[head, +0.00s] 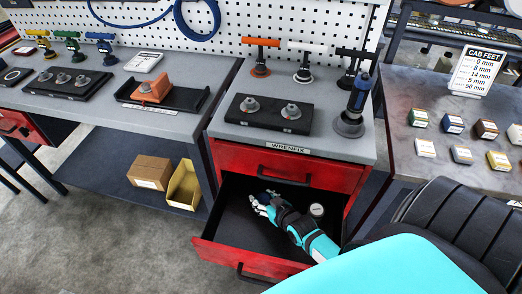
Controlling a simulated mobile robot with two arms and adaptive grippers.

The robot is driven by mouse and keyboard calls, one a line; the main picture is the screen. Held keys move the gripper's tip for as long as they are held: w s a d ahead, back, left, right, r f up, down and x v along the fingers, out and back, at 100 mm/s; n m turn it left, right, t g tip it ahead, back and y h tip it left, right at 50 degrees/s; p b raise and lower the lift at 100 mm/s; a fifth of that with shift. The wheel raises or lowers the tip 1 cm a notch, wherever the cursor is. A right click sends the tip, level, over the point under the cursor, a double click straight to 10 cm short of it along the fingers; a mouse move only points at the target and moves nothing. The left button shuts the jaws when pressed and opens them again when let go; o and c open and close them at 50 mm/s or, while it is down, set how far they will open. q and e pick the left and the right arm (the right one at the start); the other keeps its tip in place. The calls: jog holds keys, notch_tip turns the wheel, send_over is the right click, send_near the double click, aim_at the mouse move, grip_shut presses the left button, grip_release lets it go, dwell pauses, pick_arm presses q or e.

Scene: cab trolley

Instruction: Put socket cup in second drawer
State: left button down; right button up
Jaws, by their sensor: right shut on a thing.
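The second drawer (232,257) of the red cabinet is pulled open below the closed top drawer (318,172). My right gripper (260,204) is inside the open drawer, low over its dark floor, with its arm coming in from the lower right. It is shut on a small dark blue thing (267,196), apparently the socket cup, mostly hidden by the fingers. A round cup with a pale top (317,210) stands in the drawer to the right of the gripper, apart from the fingers. My left gripper is out of view.
The cabinet top carries a black block with two metal sockets (270,114) and an upright blue-and-black tool (358,95). Cardboard boxes (152,172) sit on the lower shelf at left. The drawer's left part is clear.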

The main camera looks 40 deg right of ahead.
jog(key=shift+f+x, duration=0.25)
jog(key=shift+x, duration=0.9)
jog(key=shift+s, duration=0.15)
jog(key=o, duration=1.4)
jog(key=shift+f, duration=0.1)
jog(key=shift+c, duration=0.2)
jog(key=shift+s+r, duration=0.2)
jog(key=p+v, duration=0.1)
jog(key=v, duration=1)
jog(key=shift+s+a+r, duration=0.1)
jog(key=shift+s+r, duration=0.05)
jog(key=shift+s, duration=0.15)
